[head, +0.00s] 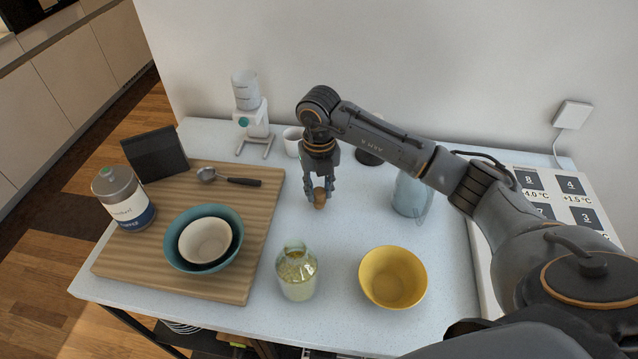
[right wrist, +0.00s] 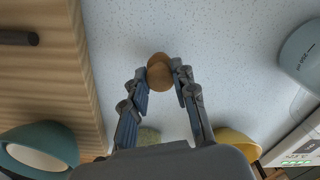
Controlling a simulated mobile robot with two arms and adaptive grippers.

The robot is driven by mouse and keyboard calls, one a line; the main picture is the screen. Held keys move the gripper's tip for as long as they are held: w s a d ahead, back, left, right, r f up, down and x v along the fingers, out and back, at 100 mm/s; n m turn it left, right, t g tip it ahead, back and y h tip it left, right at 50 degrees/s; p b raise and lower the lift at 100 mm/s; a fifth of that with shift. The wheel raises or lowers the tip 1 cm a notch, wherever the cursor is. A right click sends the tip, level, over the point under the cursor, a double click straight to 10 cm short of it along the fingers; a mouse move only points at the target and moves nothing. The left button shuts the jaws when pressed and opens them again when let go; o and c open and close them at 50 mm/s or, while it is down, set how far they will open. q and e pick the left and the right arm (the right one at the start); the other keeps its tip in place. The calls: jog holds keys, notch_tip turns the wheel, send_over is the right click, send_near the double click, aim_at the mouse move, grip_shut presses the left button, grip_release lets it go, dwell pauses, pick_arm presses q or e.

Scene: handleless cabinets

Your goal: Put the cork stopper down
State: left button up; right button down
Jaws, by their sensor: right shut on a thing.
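The brown cork stopper (head: 319,199) is between the fingertips of my right gripper (head: 318,191), above the pale speckled table (head: 345,235). In the right wrist view the stopper (right wrist: 159,73) sits at the tips of both fingers of the gripper (right wrist: 160,78), over bare tabletop. I cannot tell for certain whether the stopper touches the table. A glass jar (head: 296,272) with pale yellow contents stands in front of the gripper. My left gripper is not in view.
A yellow bowl (head: 393,278) stands front right and a pale blue jug (head: 411,194) right of the gripper. A wooden board (head: 260,200) with nested bowls (head: 205,240), a spoon and a canister (head: 124,200) lies left. A white mug (head: 292,142) is behind. Tabletop around the stopper is clear.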

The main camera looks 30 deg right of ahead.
aim_at(319, 191)
jog(key=shift+f+b, duration=0.45)
jog(key=shift+f, duration=0.05)
jog(key=c, duration=1.1)
grip_release()
jog(key=shift+o, duration=0.2)
jog(key=shift+r, duration=0.1)
jog(key=shift+r+p, duration=0.3)
jog(key=shift+p, duration=0.05)
jog(key=shift+r, duration=0.35)
notch_tip(319, 191, up, 12)
jog(key=b, duration=0.2)
jog(key=shift+f+b, duration=0.25)
jog(key=shift+b, duration=0.1)
